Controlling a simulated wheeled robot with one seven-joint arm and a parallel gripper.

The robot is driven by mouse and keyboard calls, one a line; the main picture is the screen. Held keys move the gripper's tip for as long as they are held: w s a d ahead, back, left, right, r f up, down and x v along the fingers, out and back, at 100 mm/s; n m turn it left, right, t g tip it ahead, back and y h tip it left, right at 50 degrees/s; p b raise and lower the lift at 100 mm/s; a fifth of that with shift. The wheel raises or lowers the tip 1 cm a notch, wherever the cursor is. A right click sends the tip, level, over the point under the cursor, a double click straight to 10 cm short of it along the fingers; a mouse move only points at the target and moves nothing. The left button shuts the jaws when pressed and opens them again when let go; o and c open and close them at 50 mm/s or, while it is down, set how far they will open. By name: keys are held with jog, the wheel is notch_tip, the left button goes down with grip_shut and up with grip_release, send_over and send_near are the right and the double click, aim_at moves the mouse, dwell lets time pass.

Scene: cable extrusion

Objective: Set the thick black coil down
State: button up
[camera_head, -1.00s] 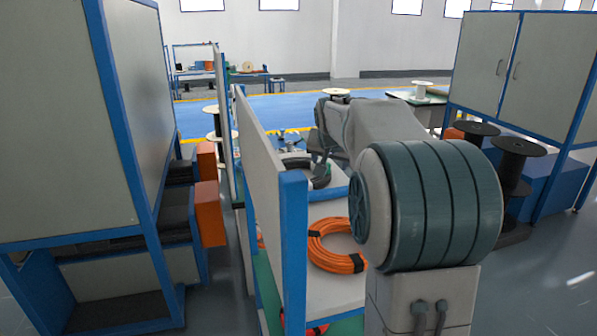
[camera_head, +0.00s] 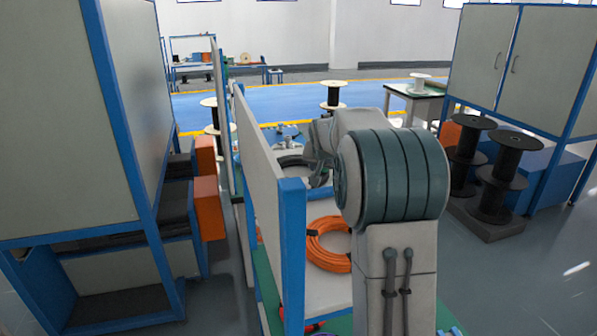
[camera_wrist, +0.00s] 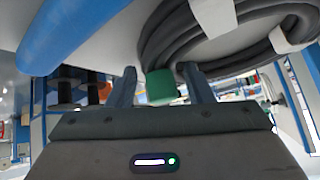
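The thick black coil (camera_wrist: 235,25) shows large at the top right of the wrist view, with white bands around it and a green end cap (camera_wrist: 161,86). It lies against a white surface (camera_wrist: 110,35). In the head view the coil (camera_head: 290,161) is on the bench top, partly hidden by my arm. My gripper (camera_wrist: 159,72) is open, its two fingers apart at the coil's near side. The green cap appears between the fingers, with gaps on both sides. The right fingertip overlaps the coil's edge; I cannot tell whether they touch.
An orange coil (camera_head: 327,257) lies on the bench nearer me. A blue-edged upright panel (camera_head: 292,245) stands along the bench's left side. A blue bar (camera_wrist: 75,28) crosses the wrist view's upper left.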

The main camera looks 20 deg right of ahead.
grip_shut()
jog(key=shift+r, duration=0.1)
